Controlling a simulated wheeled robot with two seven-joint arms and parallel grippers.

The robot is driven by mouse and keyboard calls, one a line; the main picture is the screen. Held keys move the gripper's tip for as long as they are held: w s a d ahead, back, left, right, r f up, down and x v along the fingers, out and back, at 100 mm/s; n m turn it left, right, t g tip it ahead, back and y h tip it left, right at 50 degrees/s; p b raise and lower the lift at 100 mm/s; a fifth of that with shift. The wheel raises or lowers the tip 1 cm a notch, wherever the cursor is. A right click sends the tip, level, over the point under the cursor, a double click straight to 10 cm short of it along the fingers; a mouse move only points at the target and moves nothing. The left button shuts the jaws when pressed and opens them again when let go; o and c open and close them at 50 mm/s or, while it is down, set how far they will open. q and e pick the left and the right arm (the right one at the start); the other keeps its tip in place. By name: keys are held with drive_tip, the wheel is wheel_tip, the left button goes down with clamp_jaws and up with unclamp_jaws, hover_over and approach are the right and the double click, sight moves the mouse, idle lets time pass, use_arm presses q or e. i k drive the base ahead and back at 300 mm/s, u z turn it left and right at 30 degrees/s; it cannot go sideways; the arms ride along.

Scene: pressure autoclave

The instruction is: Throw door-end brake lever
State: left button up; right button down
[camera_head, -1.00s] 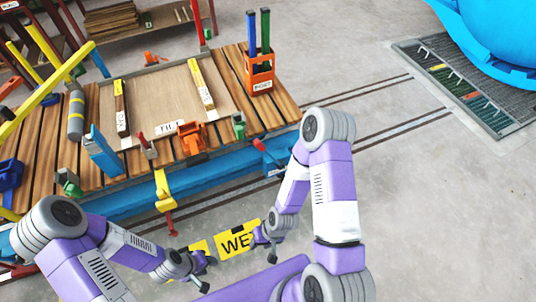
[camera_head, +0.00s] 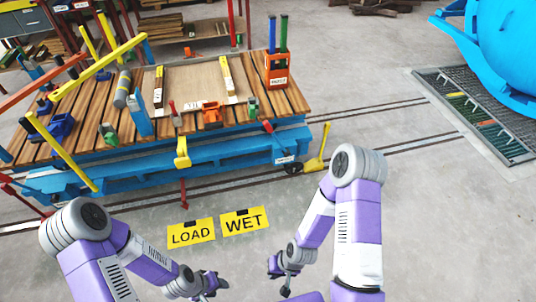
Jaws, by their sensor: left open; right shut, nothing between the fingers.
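A blue-framed cart (camera_head: 225,153) with a slatted wood deck stands ahead of my grippers. At its right end, towards the blue vessel, a red-tipped dark lever (camera_head: 274,137) leans down to a white label by a wheel. Just right of it a yellow lever (camera_head: 321,147) stands tilted above the floor rails. I cannot tell which of these two is the brake lever. My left gripper (camera_head: 218,284) is open and empty, low in front of the cart. My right gripper (camera_head: 274,268) is shut and empty, also well short of both levers.
Yellow LOAD (camera_head: 191,233) and WET (camera_head: 243,221) signs are in front of the cart. A yellow handle (camera_head: 182,152) hangs at the cart's front side. A blue vessel (camera_head: 510,60) and floor grate (camera_head: 475,110) are at right. The floor between is clear apart from rails.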

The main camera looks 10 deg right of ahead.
sight(286, 152)
drive_tip(key=k, duration=0.35)
drive_tip(key=u, duration=0.65)
drive_tip(key=i, duration=1.45)
drive_tip(key=z, duration=0.85)
drive_tip(key=i, duration=0.55)
drive_tip(key=u, duration=0.05)
